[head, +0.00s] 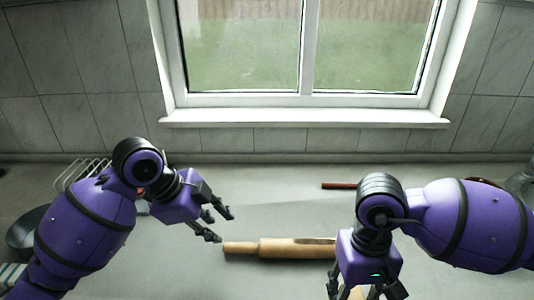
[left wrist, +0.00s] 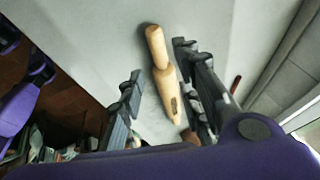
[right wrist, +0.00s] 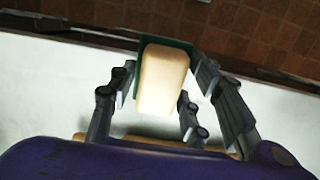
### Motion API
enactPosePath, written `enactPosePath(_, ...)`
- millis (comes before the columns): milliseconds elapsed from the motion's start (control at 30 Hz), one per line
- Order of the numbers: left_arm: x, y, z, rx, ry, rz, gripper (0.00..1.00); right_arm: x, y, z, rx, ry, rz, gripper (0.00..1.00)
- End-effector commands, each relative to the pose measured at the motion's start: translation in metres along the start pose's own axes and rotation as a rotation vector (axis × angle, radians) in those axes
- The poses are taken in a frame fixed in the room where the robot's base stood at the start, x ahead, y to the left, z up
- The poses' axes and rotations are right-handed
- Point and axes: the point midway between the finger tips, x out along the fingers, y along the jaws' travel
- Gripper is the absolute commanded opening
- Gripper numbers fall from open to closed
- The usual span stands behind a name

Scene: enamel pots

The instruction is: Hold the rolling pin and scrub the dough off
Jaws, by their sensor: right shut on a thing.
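The wooden rolling pin (head: 285,246) lies on the grey counter; its right end is hidden behind my right gripper. In the left wrist view the pin (left wrist: 166,82) runs between the fingers, with a darker patch on its barrel that may be dough. My left gripper (head: 222,226) is open and empty, just beyond the pin's left handle. My right gripper (head: 365,291) is shut on a cream sponge with a green layer (right wrist: 163,80), which shows clearly in the right wrist view. Part of the pin (right wrist: 160,141) shows below the sponge there.
A reddish-brown stick (head: 340,185) lies behind the pin. A wire rack (head: 88,170) and a dark pan (head: 25,232) stand at the left. The window sill (head: 305,118) and tiled wall close off the back.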

Motion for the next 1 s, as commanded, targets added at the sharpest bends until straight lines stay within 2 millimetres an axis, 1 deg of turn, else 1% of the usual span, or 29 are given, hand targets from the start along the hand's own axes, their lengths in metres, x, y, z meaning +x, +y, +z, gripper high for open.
enactPosePath(167, 0.011, 0.004, -0.004, 0.008, 0.007, 0.013, 0.32, 0.0, 0.0, 0.0, 0.0, 0.0, 0.0, 0.24)
enactPosePath(267, 0.022, 0.004, -0.004, 0.007, 0.007, 0.013, 0.32, 0.0, 0.0, 0.0, 0.0, 0.0, 0.0, 0.24)
enactPosePath(700, 0.088, 0.004, -0.004, 0.006, 0.007, 0.011, 0.32, 0.0, 0.0, 0.0, 0.0, 0.0, 0.0, 0.24)
enactPosePath(900, 0.11, 0.004, -0.004, 0.006, 0.007, 0.01, 0.32, 0.0, 0.0, 0.0, 0.0, 0.0, 0.0, 0.24)
enactPosePath(1000, 0.116, 0.004, -0.003, 0.006, 0.004, 0.009, 0.32, 0.0, 0.0, 0.0, 0.0, 0.0, 0.0, 0.24)
